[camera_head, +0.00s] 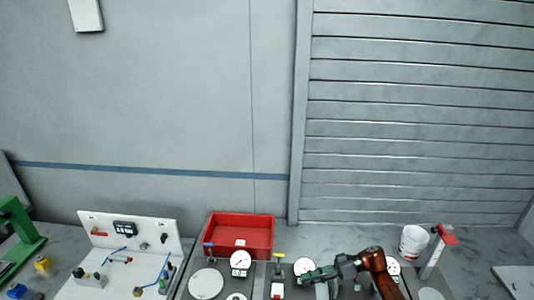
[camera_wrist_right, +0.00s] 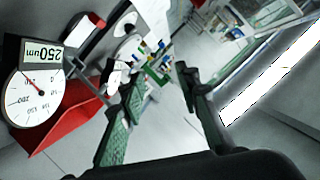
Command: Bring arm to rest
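My right gripper (camera_head: 308,276) is at the bottom of the head view, above the dark bench area with the dials. Its arm comes in from the lower right. In the right wrist view its two green-padded fingers (camera_wrist_right: 157,78) stand apart with nothing held between them. My left gripper and left arm are not in view.
A red tray (camera_head: 240,216) stands behind a white dial gauge (camera_head: 240,262). A gauge marked 250 µm (camera_wrist_right: 32,95) shows in the wrist view. A white panel (camera_head: 130,229) is at left, a white cup (camera_head: 413,242) and red-topped stand (camera_head: 436,250) at right.

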